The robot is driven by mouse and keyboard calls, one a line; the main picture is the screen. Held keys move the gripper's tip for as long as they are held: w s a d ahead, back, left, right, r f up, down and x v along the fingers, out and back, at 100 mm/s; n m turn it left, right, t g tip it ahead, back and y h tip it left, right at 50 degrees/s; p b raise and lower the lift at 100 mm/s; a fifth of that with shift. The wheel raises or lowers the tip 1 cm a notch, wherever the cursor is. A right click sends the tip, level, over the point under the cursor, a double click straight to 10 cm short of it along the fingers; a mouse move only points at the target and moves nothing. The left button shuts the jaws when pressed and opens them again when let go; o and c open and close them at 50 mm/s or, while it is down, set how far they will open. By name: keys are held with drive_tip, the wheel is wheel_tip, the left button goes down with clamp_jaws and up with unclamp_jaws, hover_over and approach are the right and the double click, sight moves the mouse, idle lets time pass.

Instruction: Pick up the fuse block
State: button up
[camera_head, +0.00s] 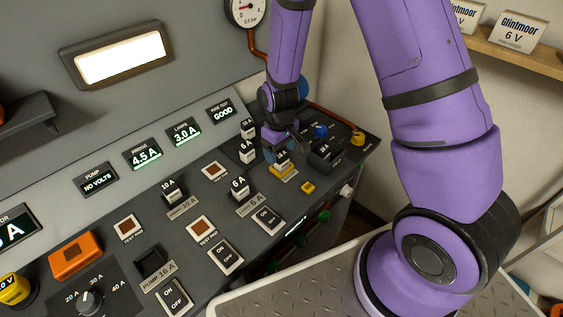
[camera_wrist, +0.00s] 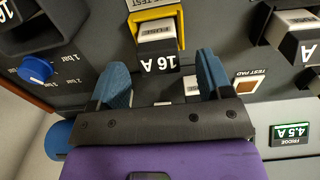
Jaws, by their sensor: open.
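In the wrist view, my gripper's blue fingers (camera_wrist: 163,67) are open and empty. They lie left and right of the block in the picture, with gaps. The depth between fingertips and block is unclear.
Other fuses stand close by: a 6 A (camera_head: 246,151), another 6 A (camera_head: 239,187) and a 10 A (camera_head: 170,190). A black holder (camera_head: 323,154) and a blue knob (camera_head: 320,131) are right of the slot. The PUMP 16 A socket (camera_head: 150,262) is empty.

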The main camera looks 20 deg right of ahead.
sight(281, 153)
drive_tip(key=shift+f, duration=1.85)
drive_tip(key=c, duration=1.1)
